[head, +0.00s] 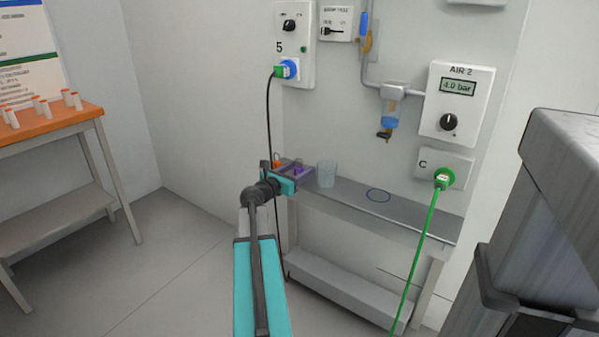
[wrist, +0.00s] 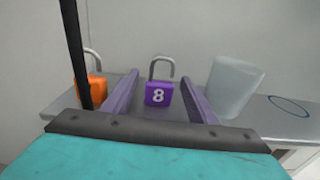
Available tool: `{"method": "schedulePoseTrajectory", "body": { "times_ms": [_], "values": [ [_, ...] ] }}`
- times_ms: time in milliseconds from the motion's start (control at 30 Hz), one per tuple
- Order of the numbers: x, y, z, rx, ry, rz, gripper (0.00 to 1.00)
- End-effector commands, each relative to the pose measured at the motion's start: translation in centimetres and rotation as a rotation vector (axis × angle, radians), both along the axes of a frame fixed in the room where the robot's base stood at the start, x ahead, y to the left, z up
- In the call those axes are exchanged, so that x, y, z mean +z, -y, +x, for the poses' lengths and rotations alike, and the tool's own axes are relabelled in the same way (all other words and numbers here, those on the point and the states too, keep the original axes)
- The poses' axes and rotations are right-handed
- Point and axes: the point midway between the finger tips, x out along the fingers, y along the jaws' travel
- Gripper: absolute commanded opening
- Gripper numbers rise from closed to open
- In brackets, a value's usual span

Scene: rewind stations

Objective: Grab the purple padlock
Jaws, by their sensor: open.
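The purple padlock (wrist: 159,94) stands upright on the grey shelf, its grey shackle on top and a white 8 on its front. In the wrist view it is between the two purple fingers of my gripper (wrist: 160,100), seemingly beyond their tips. In the head view the padlock (head: 298,170) is small and partly hidden by my gripper (head: 298,178), which is at the shelf's left end. My gripper is open and nothing is held in it. I cannot tell the exact gap to the padlock.
An orange padlock (wrist: 97,89) stands left of the purple one, partly behind a black cable (wrist: 76,50). A translucent cup (wrist: 233,86) stands to the right. The grey shelf (head: 420,222) has a blue ring marking (head: 378,195) and free room there.

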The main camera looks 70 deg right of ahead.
Motion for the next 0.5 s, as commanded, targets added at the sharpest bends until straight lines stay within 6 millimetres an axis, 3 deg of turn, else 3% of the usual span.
{"method": "schedulePoseTrajectory", "body": {
  "times_ms": [33, 300, 500],
  "values": [
    [-0.01, 0.0, -0.01, 0.0, 0.0, 0.0, 0.52],
    [-0.01, 0.01, -0.01, 0.0, 0.0, 0.0, 0.08],
    [0.02, 0.02, -0.02, 0.0, 0.0, 0.0, 0.08]
  ]
}}
